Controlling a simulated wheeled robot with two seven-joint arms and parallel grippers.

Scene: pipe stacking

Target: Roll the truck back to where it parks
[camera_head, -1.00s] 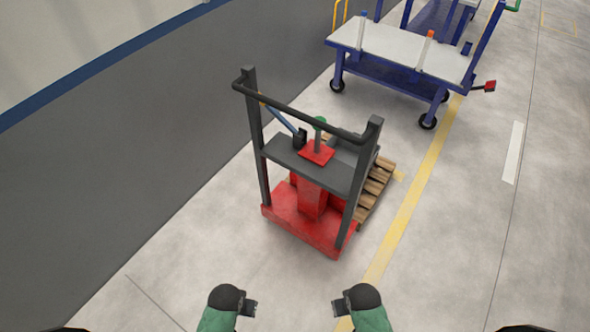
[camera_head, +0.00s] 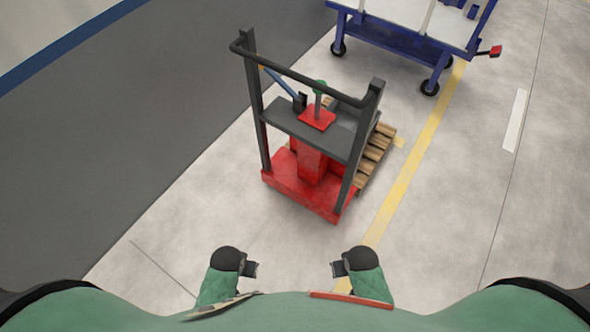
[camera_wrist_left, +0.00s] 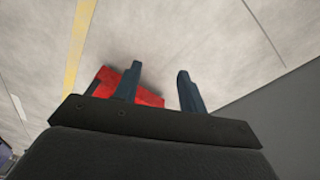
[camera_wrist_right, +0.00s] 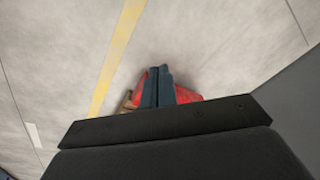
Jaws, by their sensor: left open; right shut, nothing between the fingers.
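The truck (camera_head: 308,165) has a red base, dark grey uprights and a dark push bar (camera_head: 300,70) across the top. It stands ahead of me with a wooden pallet (camera_head: 376,152) at its far right side. My left gripper (camera_head: 256,269) and my right gripper (camera_head: 334,269) are both in front of the truck, apart from it. In the left wrist view my left gripper's fingers (camera_wrist_left: 160,88) are spread and empty, with the red base (camera_wrist_left: 150,98) beyond. In the right wrist view my right gripper's fingers (camera_wrist_right: 157,85) are together with nothing between them.
A grey wall (camera_head: 130,130) runs along the left. A yellow floor line (camera_head: 415,155) passes right of the truck. A blue cart (camera_head: 410,45) with a pale top stands at the back right. The floor right of the yellow line is clear.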

